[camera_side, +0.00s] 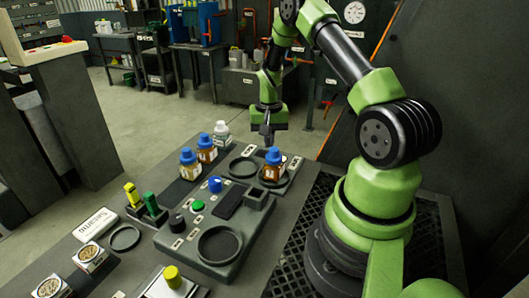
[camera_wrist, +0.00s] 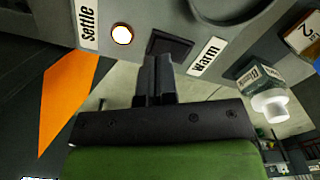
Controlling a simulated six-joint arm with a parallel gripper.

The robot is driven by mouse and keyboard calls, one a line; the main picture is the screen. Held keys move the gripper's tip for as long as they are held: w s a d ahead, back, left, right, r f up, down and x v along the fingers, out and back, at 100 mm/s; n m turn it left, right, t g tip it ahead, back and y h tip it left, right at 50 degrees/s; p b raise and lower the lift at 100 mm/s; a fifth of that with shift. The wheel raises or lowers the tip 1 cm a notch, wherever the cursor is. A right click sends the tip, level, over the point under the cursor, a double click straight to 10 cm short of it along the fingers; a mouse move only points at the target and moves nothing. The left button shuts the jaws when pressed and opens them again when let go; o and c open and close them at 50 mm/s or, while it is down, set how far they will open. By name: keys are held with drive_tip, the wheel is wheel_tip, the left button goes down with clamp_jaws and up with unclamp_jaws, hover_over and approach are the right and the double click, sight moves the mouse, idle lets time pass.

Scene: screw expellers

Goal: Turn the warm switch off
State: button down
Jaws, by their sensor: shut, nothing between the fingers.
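The warm switch (camera_wrist: 169,44) is a dark square rocker set in a grey panel in the wrist view, beside the white "Warm" label (camera_wrist: 206,57). A lit round lamp (camera_wrist: 122,34) is on its left, then the "Settle" label (camera_wrist: 87,23). My gripper (camera_wrist: 157,60) is shut and empty, its fingertips close to the switch's lower edge; I cannot tell whether they touch it. In the side view my gripper (camera_side: 267,142) points down over the far edge of the round-pad station (camera_side: 242,168). The switch cannot be made out there.
A blue-capped amber bottle (camera_side: 272,167) stands on the station near my gripper. Other bottles (camera_side: 206,150) stand to the left, including a white-capped one (camera_side: 221,134), also in the wrist view (camera_wrist: 268,95). A control box (camera_side: 219,246) with knobs sits nearer the camera.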

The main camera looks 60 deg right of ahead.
drive_tip(key=shift+f, duration=1.25)
idle(0.7)
drive_tip(key=shift+r, duration=3.55)
drive_tip(key=a+r+n+t, duration=0.3)
drive_tip(key=a+r, duration=1)
drive_tip(key=r, duration=0.3)
drive_tip(key=s+a+r+n+t+y, duration=0.2)
drive_tip(key=s+a+r+n+t, duration=0.2)
drive_tip(key=s+a, duration=0.8)
wheel_tip(320, 180, up, 2)
drive_tip(key=shift+s+a+r+n, duration=0.1)
drive_tip(key=shift+s+a+n, duration=0.15)
drive_tip(key=shift+s+n, duration=0.2)
